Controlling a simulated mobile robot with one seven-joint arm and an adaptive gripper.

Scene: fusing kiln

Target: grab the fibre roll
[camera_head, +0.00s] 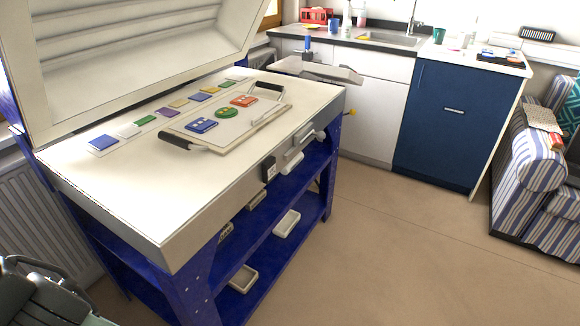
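A white, rounded, roll-like bundle (292,174) lies on the upper blue shelf under the kiln, at its right end. It looks like the fibre roll, but it is small in view and partly shaded by the kiln body. A dark grey and black mechanism at the lower left corner is part of my arm, with what looks like my gripper (35,285). It is cut off by the frame edge, and its fingertips cannot be made out. It is well apart from the roll, with the kiln and its stand between them.
The kiln (130,215) has its lid raised and a handled board (257,122) with coloured glass pieces on top. White trays (287,223) sit on the lower shelf (268,262). Floor to the right is clear, up to a blue cabinet (440,125) and striped sofa (525,165).

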